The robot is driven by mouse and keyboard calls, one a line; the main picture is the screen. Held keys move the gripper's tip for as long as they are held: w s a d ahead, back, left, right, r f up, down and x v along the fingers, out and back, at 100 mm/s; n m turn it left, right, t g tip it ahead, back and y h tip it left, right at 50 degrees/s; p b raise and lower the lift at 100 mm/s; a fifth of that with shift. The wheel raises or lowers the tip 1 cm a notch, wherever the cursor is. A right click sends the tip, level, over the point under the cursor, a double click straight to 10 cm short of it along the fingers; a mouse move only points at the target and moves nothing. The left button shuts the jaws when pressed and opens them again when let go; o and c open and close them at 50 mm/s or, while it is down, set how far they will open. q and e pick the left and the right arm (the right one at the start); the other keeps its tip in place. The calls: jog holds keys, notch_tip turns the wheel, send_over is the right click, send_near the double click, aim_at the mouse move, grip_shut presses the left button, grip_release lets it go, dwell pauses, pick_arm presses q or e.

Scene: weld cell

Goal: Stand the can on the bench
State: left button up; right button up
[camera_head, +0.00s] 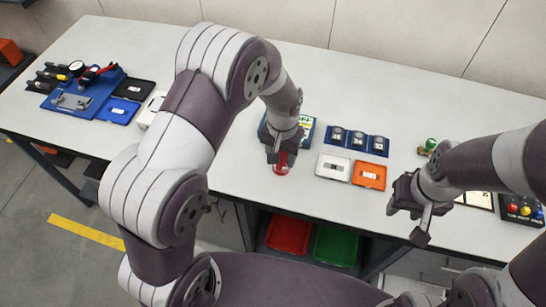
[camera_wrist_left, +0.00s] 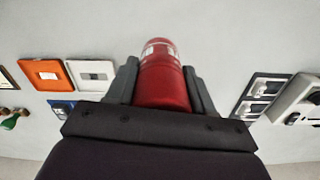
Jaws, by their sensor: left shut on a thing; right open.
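The red can (camera_head: 281,168) shows at the tips of my left gripper (camera_head: 279,155), over the middle of the light grey bench (camera_head: 240,170). In the left wrist view the can (camera_wrist_left: 164,86) sits between both fingers of my left gripper (camera_wrist_left: 161,76), which is shut on it. My right gripper (camera_head: 409,218) is open and empty, near the bench's front edge at the right.
Close to the can are a blue-edged box (camera_head: 306,130), a blue tray of dark blocks (camera_head: 357,142), a white tray (camera_head: 333,167) and an orange tray (camera_head: 369,176). A blue fixture board (camera_head: 85,91) is far left. Red (camera_head: 288,233) and green bins (camera_head: 335,246) sit below the bench.

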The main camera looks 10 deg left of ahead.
pick_arm(q)
jog(key=a+f, duration=0.1)
jog(key=f+p, duration=0.1)
jog(key=f, duration=0.1)
jog(key=w+a+f, duration=0.1)
jog(key=f, duration=0.1)
jog(key=shift+w+a+f, duration=0.1)
jog(key=shift+a+f, duration=0.15)
jog(key=shift+a, duration=0.05)
jog(key=shift+f, duration=0.15)
jog(key=shift+w+f, duration=0.1)
jog(key=shift+f, duration=0.15)
jog(key=o, duration=1.1)
jog(key=shift+o, duration=0.3)
jog(key=shift+r, duration=0.1)
pick_arm(e)
jog(key=shift+w+r, duration=0.35)
jog(key=shift+r, duration=0.35)
